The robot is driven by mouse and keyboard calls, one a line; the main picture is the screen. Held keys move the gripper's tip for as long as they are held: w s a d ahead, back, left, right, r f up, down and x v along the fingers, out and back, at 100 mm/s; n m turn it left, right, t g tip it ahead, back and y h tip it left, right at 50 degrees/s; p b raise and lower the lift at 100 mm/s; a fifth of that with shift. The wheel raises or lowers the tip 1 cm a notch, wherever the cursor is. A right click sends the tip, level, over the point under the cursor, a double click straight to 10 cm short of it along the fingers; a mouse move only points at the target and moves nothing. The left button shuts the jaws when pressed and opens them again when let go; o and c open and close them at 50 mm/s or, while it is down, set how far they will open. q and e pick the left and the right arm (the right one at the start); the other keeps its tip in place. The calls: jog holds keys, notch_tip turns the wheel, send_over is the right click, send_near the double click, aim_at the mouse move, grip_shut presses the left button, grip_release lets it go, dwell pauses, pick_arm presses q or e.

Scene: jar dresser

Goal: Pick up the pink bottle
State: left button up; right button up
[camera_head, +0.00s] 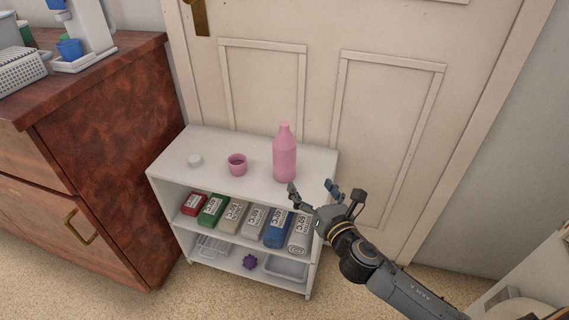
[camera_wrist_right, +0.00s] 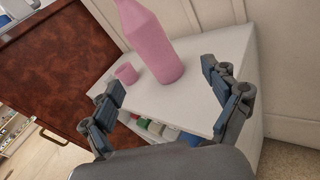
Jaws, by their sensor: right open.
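The pink bottle (camera_head: 285,155) stands upright on the top of a small white shelf (camera_head: 210,146), near its right side. It also shows in the right wrist view (camera_wrist_right: 153,45), ahead of and between the two fingers. My right gripper (camera_head: 312,188) is open and empty, just in front of the shelf's front right corner and to the lower right of the bottle. In the right wrist view the gripper (camera_wrist_right: 165,98) has its fingers spread wide, apart from the bottle. My left gripper is not in view.
Lower shelves hold several coloured packages and a purple item (camera_head: 249,262). A brown dresser (camera_head: 108,145) stands at the left. A door (camera_head: 300,60) is close behind.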

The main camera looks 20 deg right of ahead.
aim_at(288, 158)
jog(key=n, duration=0.1)
jog(key=w+a+r+n+y, duration=0.1)
jog(key=n, duration=0.1)
jog(key=shift+r, duration=0.2)
jog(key=shift+n, duration=0.3)
jog(key=w, duration=0.5)
jog(key=w+a+b, duration=0.1)
jog(key=w, duration=0.2)
jog(key=shift+w+a, duration=0.1)
jog(key=w, duration=0.2)
jog(key=w+b, duration=0.1)
jog(key=w, duration=0.2)
jog(key=shift+w+a+r, duration=0.1)
jog(key=shift+a+r, duration=0.1)
jog(key=shift+r, duration=0.1)
jog(key=c, duration=1.7)
